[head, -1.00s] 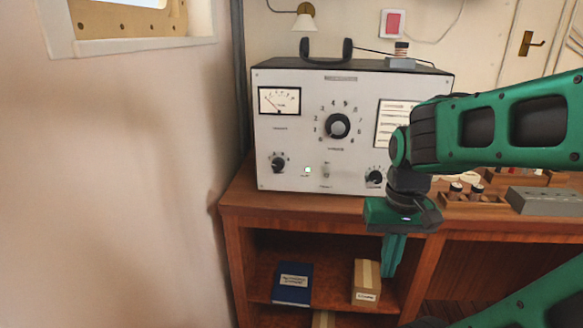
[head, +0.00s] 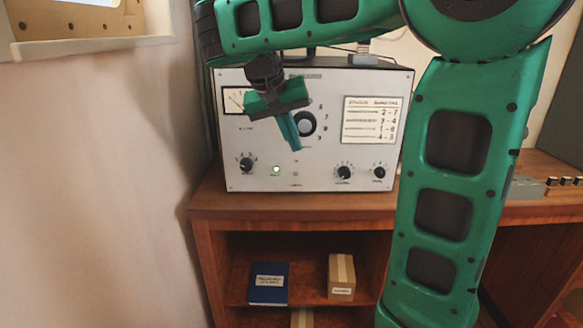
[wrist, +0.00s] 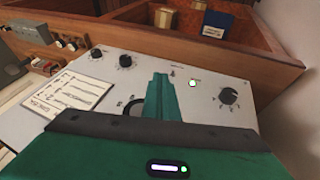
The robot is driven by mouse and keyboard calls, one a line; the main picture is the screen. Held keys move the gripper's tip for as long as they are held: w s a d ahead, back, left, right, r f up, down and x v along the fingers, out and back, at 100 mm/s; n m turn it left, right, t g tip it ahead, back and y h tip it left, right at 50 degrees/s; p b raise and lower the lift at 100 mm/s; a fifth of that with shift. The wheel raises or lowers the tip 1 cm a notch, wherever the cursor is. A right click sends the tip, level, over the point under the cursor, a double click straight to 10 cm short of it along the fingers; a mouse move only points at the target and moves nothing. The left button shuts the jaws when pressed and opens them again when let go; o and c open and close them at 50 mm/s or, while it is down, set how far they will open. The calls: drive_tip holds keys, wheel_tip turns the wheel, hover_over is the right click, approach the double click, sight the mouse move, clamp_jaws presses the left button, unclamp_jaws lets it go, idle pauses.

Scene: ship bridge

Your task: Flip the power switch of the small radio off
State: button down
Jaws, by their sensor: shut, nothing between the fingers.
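The radio (head: 320,180) is a pale grey box with dials and a meter, standing on the wooden desk; it also shows in the wrist view (wrist: 225,118). A small power switch (head: 296,174) sits low on its front, right of a lit indicator lamp (head: 277,169). In the wrist view the switch (wrist: 172,72) is just beyond my fingertips, beside the lit lamp (wrist: 192,83). Which way the switch points is too small to tell. My gripper (head: 295,147) is shut and empty, pointing down in front of the radio's face, above the switch. I cannot tell whether it touches the panel.
Knobs (head: 246,164) (head: 344,173) flank the switch. A printed card (head: 370,120) is on the panel's right. The shelf below holds a blue book (head: 269,284) and a box (head: 341,277). A wall stands close on the left.

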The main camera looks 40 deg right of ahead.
drive_tip(key=w+a, duration=0.1)
drive_tip(key=w+a+r, duration=0.2)
drive_tip(key=a, duration=0.1)
drive_tip(key=shift+r, duration=0.1)
approach(296, 173)
drive_tip(key=x, duration=0.6)
drive_tip(key=shift+f, duration=0.3)
